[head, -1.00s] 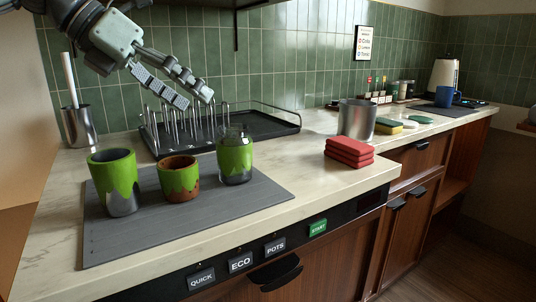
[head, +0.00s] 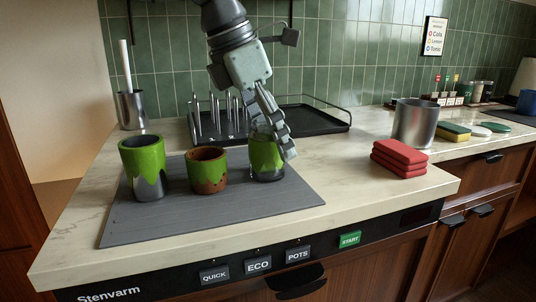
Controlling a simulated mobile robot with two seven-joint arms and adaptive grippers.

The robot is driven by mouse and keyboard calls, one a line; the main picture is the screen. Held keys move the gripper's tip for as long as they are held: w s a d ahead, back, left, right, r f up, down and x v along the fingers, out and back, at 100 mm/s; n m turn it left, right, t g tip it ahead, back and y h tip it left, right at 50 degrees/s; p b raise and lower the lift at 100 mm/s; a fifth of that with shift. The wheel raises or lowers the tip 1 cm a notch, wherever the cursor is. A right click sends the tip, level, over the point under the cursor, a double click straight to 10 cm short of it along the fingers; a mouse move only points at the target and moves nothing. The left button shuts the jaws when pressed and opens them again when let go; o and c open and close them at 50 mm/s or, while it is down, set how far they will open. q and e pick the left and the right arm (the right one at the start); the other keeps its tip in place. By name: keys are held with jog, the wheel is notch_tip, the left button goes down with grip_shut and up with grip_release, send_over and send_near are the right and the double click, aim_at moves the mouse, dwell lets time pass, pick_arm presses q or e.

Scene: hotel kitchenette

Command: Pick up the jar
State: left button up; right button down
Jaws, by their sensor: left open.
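The jar (head: 262,158), dark glass with a green band, stands upright at the right end of the grey mat (head: 225,208). My left gripper (head: 282,140) is open and reaches down from above at the jar. One finger shows in front of and to the right of the jar's upper part, hiding some of it. I cannot tell whether the finger touches the glass. My right gripper is not in view.
A brown and green pot (head: 208,172) and a taller green and grey cup (head: 143,170) stand left of the jar. A black drying rack (head: 312,121) lies behind. Folded red cloths (head: 399,160) and a metal tumbler (head: 415,124) stand to the right.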

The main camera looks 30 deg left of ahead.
pick_arm(q)
jog(key=shift+x, duration=0.8)
jog(key=shift+c, duration=0.5)
jog(key=c, duration=1.2)
jog(key=shift+c, duration=0.5)
jog(key=shift+r, duration=0.15)
